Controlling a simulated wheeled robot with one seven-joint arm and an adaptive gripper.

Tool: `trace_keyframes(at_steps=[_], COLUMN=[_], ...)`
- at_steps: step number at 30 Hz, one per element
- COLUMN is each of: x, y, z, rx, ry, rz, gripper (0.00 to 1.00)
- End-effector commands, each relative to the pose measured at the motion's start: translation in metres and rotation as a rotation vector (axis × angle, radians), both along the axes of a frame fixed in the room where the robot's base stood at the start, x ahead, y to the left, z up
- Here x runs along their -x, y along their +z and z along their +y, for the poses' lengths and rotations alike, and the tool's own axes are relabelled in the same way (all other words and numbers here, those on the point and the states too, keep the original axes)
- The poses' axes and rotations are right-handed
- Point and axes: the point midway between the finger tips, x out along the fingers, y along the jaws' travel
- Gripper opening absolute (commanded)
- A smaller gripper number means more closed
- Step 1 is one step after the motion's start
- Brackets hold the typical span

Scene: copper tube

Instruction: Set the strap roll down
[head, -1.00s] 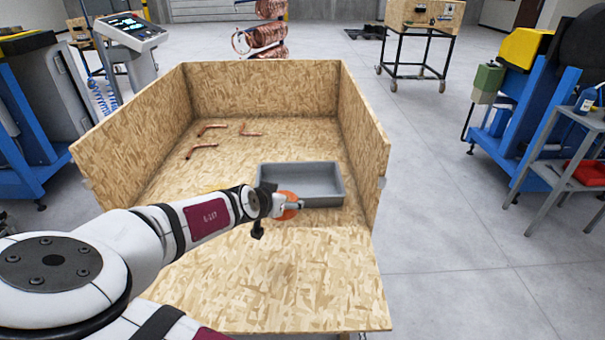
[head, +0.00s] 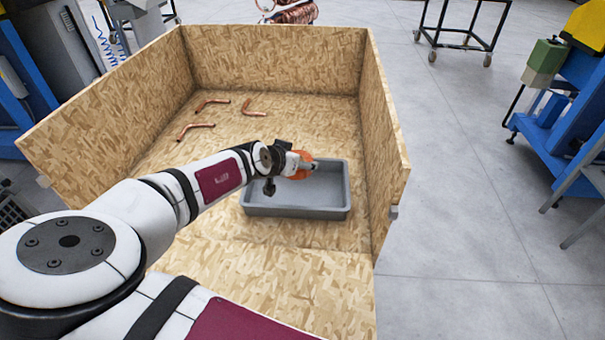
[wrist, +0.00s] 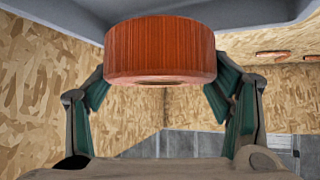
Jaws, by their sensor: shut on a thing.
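The orange strap roll (wrist: 160,50) is between the two fingers of my gripper (wrist: 165,85) in the wrist view, with the green finger pads on either side of it. My gripper (head: 303,166) is shut on the roll. In the head view the strap roll (head: 298,162) shows partly behind the end of my arm, over the left back part of the grey tray (head: 290,211). The tray lies in the wooden crate, and its inside looks empty where it shows. I cannot tell the roll's exact height above the tray.
The open-fronted wooden crate (head: 275,65) has walls at left, back and right. Several bent copper tubes (head: 195,131) lie on its floor behind and left of the tray. The crate floor in front of the tray is clear.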

Motion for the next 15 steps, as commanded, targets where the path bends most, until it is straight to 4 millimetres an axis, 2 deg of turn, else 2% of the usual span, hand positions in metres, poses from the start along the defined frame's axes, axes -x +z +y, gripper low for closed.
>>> trace_keyframes(at_steps=[6, 15], x=[0.000, 0.000], y=[-0.039, -0.064], z=[-0.001, -0.001], rx=[0.004, 0.002], ry=[-0.001, 0.000], rz=[0.000, 0.000], gripper=[0.35, 0.35])
